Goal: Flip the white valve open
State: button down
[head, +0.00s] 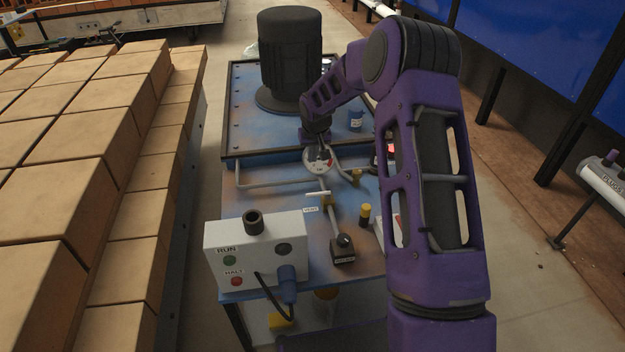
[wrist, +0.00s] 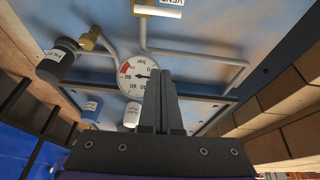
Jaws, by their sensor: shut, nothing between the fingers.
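The white valve handle (head: 318,194) sits on the pipe below the round gauge, beside a small "VENT" label (head: 311,209). It looks like a short white bar lying across the pipe. In the wrist view a white bar (wrist: 158,10) with the upside-down label shows at the top edge, partly cut off. My gripper (head: 319,153) points down over the gauge (head: 322,169), beyond the valve and apart from it. In the wrist view my gripper (wrist: 163,76) has its dark fingers together, empty, overlapping the gauge's edge. Whether the fingers touch the gauge cannot be told.
A grey control box (head: 257,250) stands at the bench's near left. A black regulator (head: 343,249) and a yellow-capped fitting (head: 365,215) stand near the valve. A large black motor (head: 290,60) stands behind.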

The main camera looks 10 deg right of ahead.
jog(key=shift+s+a+f, duration=0.1)
jog(key=shift+s+f, duration=0.15)
jog(key=shift+f, duration=0.2)
jog(key=shift+s+f, duration=0.2)
jog(key=shift+f, duration=4.85)
